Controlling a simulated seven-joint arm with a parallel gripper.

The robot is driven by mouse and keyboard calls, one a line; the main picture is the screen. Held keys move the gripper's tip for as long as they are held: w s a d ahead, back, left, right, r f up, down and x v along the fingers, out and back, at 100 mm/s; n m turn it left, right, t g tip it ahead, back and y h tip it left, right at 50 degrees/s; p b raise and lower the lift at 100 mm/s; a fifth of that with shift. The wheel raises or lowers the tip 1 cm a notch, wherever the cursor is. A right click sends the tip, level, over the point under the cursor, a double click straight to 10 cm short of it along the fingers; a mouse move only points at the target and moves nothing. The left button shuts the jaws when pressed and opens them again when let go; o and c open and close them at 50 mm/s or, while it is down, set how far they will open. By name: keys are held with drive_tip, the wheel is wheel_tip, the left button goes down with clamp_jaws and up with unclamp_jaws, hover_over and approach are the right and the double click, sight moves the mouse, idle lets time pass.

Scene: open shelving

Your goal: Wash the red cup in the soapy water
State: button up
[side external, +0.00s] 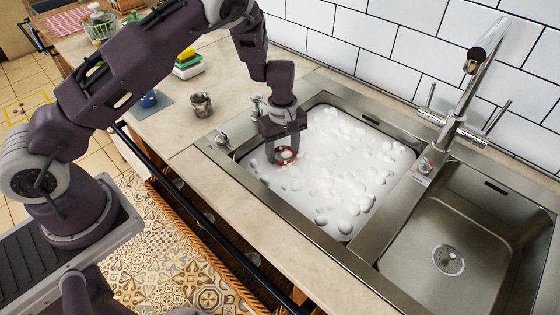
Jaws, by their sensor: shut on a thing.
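The red cup (286,154) is at the left part of the left sink basin, low at the white soapy water (335,165). Its rim shows red, with white foam inside the opening; its lower part is hidden by the foam. My gripper (284,150) points down over the basin and is shut on the cup. The fingers partly hide the cup. Foam bubbles float over most of the water around it.
An empty right basin (425,235) lies beside a tall tap (480,60). A dark metal cup (201,105) and a blue cup (148,100) on a blue-grey cloth stand on the counter. Sponges (188,65) sit near my arm. A tiled wall is behind.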

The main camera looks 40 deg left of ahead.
drive_tip(key=shift+s+a, duration=0.1)
drive_tip(key=shift+w+d, duration=0.3)
drive_tip(key=shift+w, duration=0.4)
drive_tip(key=shift+w+d+r, duration=0.15)
drive_tip(key=shift+w+d, duration=0.15)
drive_tip(key=shift+w, duration=0.05)
wheel_tip(320, 180, up, 14)
drive_tip(key=shift+s+a+f, duration=0.15)
drive_tip(key=shift+a+f, duration=0.05)
idle(0.4)
idle(1.1)
